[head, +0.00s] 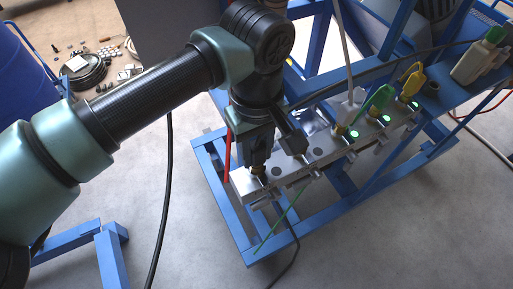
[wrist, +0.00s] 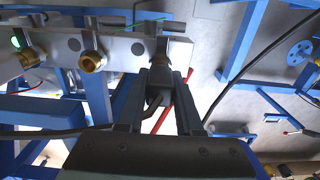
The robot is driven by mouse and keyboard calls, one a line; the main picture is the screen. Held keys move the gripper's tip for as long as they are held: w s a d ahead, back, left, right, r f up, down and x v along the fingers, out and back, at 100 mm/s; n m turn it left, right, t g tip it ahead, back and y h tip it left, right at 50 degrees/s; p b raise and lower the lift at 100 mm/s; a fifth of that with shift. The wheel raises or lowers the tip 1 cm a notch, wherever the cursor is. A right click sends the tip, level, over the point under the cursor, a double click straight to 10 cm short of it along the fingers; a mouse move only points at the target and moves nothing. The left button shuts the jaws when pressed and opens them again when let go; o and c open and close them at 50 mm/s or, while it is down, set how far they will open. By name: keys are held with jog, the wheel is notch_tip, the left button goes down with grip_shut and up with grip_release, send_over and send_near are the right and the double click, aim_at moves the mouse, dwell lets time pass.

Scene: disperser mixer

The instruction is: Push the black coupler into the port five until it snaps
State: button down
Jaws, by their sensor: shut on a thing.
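My gripper (head: 264,146) points down at the near left end of the silver port block (head: 322,156). In the wrist view my gripper (wrist: 160,96) is shut on the black coupler (wrist: 161,77), with a finger on each side. The coupler's front end is at the end port of the block, in line with it. Contact is likely, but the fingers and coupler hide the port's mouth, so I cannot tell how deep it sits. Two open brass ports, one nearer (wrist: 92,61) and one farther (wrist: 28,58), show to its left in the wrist view.
White (head: 349,105), green (head: 377,98) and yellow (head: 411,80) connectors sit in the block's right half beside green lights. A beige-grey connector (head: 480,60) lies at upper right. A blue frame (head: 225,190) carries the block. Black cables and a red one (wrist: 163,118) run near my gripper.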

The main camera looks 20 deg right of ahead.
jog(key=shift+f, duration=0.2)
jog(key=c, duration=0.5)
grip_release()
jog(key=shift+r, duration=0.1)
notch_tip(320, 180, up, 13)
jog(key=b, duration=0.1)
dwell(0.4)
